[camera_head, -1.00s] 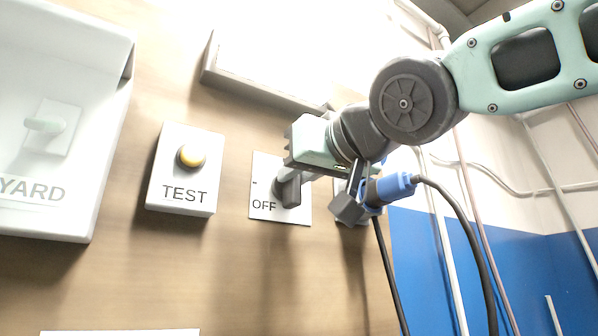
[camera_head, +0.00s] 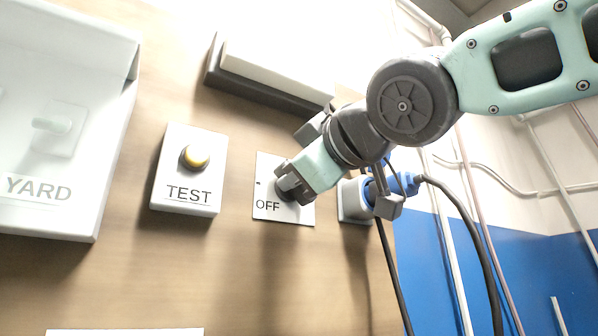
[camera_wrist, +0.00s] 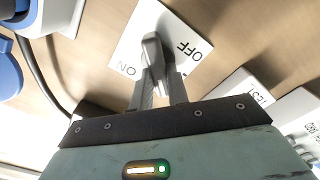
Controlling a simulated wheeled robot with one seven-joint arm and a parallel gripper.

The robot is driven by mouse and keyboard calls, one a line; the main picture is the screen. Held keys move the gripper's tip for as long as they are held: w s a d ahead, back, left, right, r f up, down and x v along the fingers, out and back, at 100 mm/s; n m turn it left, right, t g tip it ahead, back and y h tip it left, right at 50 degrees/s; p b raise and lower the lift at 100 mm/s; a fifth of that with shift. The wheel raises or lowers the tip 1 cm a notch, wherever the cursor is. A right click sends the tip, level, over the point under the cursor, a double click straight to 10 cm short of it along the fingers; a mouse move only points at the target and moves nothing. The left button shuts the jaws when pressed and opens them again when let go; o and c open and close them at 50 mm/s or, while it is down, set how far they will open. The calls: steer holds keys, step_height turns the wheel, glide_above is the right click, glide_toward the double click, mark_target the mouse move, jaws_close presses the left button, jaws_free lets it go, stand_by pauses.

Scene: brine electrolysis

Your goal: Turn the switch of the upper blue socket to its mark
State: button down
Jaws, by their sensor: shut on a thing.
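The switch is a dark grey knob (camera_wrist: 153,52) on a white plate (camera_head: 265,207) marked OFF, with a short dark tick at its left; the wrist view also shows ON. My gripper (camera_wrist: 161,88) is shut on the knob, one finger on each side. In the head view my gripper (camera_head: 290,187) reaches the plate from the upper right and hides most of the knob. The blue socket (camera_head: 369,190) is on a pale box just right of the plate, with a blue plug (camera_head: 407,183) at it. My gripper's side block partly covers it.
A white TEST box (camera_head: 188,185) with a yellow button is left of the plate. A larger white YARD box (camera_head: 60,150) stands farther left. A ledge-like box (camera_head: 265,78) is above. A black cable (camera_head: 468,225) loops down from the plug on the right.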

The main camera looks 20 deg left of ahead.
steer(key=shift+s+a+f+n+p, duration=0.1)
steer(key=shift+f+n+p, duration=0.05)
steer(key=shift+n, duration=1.25)
steer(key=shift+w+d+f+n+p, duration=0.1)
steer(key=shift+n+p, duration=0.1)
steer(key=shift+n, duration=1.2)
steer(key=shift+s+a+f+n+p, duration=0.1)
steer(key=shift+f+n+p, duration=0.05)
steer(key=shift+n, duration=1.25)
steer(key=c, duration=1.4)
jaws_free()
steer(key=shift+o, duration=0.2)
